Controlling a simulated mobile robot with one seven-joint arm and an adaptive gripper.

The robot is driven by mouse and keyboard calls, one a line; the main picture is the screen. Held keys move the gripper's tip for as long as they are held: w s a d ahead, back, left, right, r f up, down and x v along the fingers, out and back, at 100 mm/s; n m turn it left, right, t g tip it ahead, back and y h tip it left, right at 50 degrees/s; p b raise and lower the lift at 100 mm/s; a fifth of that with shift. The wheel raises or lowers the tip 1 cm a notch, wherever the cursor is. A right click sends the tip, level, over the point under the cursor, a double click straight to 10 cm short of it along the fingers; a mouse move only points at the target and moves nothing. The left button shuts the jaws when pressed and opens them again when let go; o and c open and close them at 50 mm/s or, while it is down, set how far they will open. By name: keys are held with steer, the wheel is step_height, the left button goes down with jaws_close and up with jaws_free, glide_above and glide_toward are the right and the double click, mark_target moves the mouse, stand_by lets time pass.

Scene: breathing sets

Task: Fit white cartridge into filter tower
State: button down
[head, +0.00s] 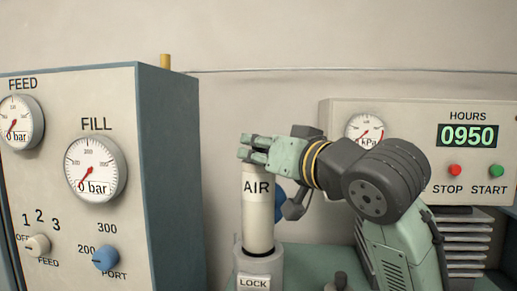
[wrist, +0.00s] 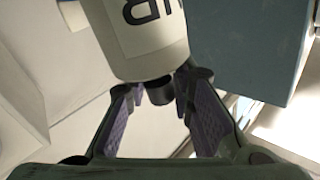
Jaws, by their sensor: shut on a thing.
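The white cartridge (head: 258,215) stands upright in the head view and bears the label AIR. Its lower end meets the rim of the pale filter tower (head: 259,270), which carries a LOCK label; I cannot tell how deep it sits. My gripper (head: 252,150) reaches in from the right and is shut at the cartridge's top end. In the wrist view my gripper (wrist: 162,90) closes on a small dark knob at the end of the cartridge (wrist: 150,55). The inside of the tower is hidden.
A large panel cabinet (head: 165,180) with FEED and FILL gauges stands close on the left. A meter box (head: 415,120) with STOP and START buttons is at the right, behind my arm. A dark knob (head: 340,282) stands right of the tower. A blue round part shows behind the cartridge.

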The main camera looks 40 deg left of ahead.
mark_target(267, 249)
steer(key=shift+f+b, duration=5.9)
steer(key=shift+f, duration=2.9)
steer(key=c, duration=1.4)
jaws_free()
steer(key=shift+s, duration=0.1)
steer(key=shift+o, duration=0.4)
